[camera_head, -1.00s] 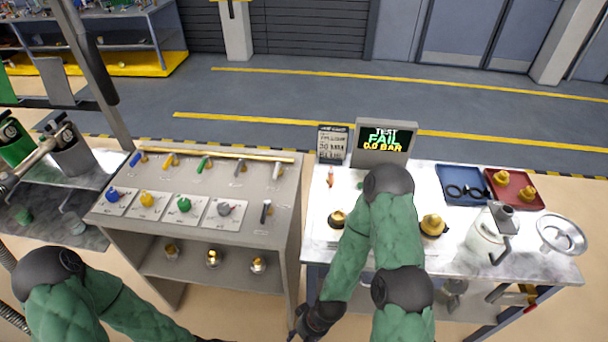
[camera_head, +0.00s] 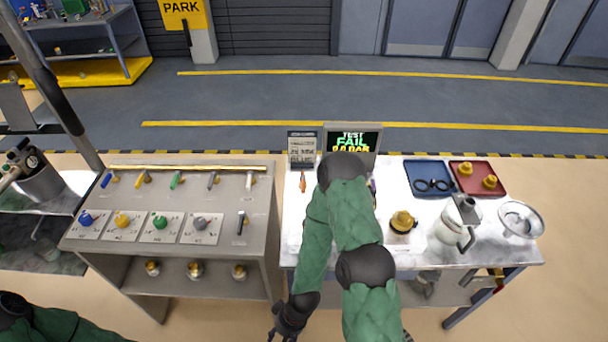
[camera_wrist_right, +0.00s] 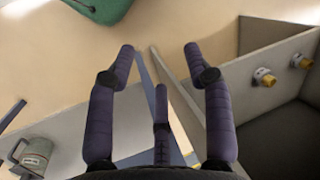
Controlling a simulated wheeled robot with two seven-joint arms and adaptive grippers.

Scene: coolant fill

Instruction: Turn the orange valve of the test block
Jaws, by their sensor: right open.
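My right gripper (camera_head: 283,334) is low at the picture's bottom, in front of the gap between the benches. In the right wrist view its fingers (camera_wrist_right: 160,60) are spread and empty, with floor and bench edges beyond. My left gripper is outside the head view.
The left bench (camera_head: 270,245) carries several coloured handles and knobs, with brass fittings (camera_head: 196,269) on its shelf. On the right bench are a brass-topped part (camera_head: 402,222), a blue tray (camera_head: 410,168), a red tray (camera_head: 499,170), a jug (camera_head: 450,232) and a glass bowl (camera_head: 521,220).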

